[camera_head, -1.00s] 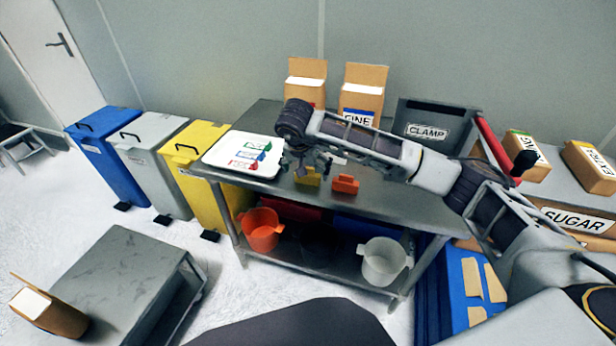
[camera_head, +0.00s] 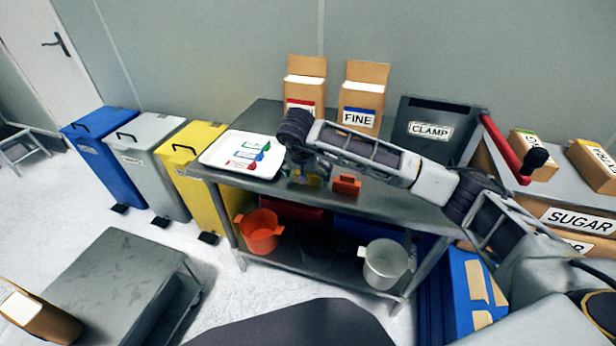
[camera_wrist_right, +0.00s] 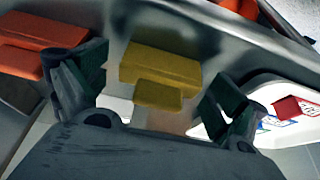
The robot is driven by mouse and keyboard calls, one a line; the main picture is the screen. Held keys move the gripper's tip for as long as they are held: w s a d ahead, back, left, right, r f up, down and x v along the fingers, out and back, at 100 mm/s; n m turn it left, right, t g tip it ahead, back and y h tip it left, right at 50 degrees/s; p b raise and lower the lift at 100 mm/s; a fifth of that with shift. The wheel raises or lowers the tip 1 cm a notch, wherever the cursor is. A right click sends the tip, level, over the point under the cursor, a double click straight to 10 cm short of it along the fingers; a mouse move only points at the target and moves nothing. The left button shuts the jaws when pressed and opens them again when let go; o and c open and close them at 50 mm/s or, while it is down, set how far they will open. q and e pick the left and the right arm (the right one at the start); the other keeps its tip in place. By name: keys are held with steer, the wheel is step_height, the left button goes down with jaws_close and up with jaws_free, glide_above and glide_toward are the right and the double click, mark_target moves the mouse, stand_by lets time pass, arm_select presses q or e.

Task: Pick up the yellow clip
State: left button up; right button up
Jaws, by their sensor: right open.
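The yellow clip (camera_head: 313,181) lies on the metal table, partly hidden by my right gripper in the head view. In the right wrist view, the yellow clip (camera_wrist_right: 160,66) shows as a larger block with a smaller one in front, lying between the two finger directions. My right gripper (camera_head: 301,177) is open over the clip, its fingers (camera_wrist_right: 163,82) spread on either side, with gaps to the clip in the picture. I cannot tell its exact height above the table. My left gripper is not in view.
An orange clip (camera_head: 346,185) lies just right of the yellow one. A white tray (camera_head: 212,157) with coloured, labelled pieces is to the left. Boxes, one marked FINE (camera_head: 359,117), stand behind, and a CLAMP bin (camera_head: 430,131) is at the right.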

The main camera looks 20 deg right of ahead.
steer(key=shift+c, duration=0.2)
steer(key=c, duration=0.9)
steer(key=shift+r, duration=0.1)
step_height(320, 180, up, 8)
steer(key=shift+f+p, duration=0.1)
steer(key=shift+p, duration=0.35)
steer(key=shift+r, duration=1.05)
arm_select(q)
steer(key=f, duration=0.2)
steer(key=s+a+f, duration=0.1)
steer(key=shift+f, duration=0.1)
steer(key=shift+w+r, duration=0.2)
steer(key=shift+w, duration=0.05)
arm_select(e)
steer(key=shift+s+f, duration=0.1)
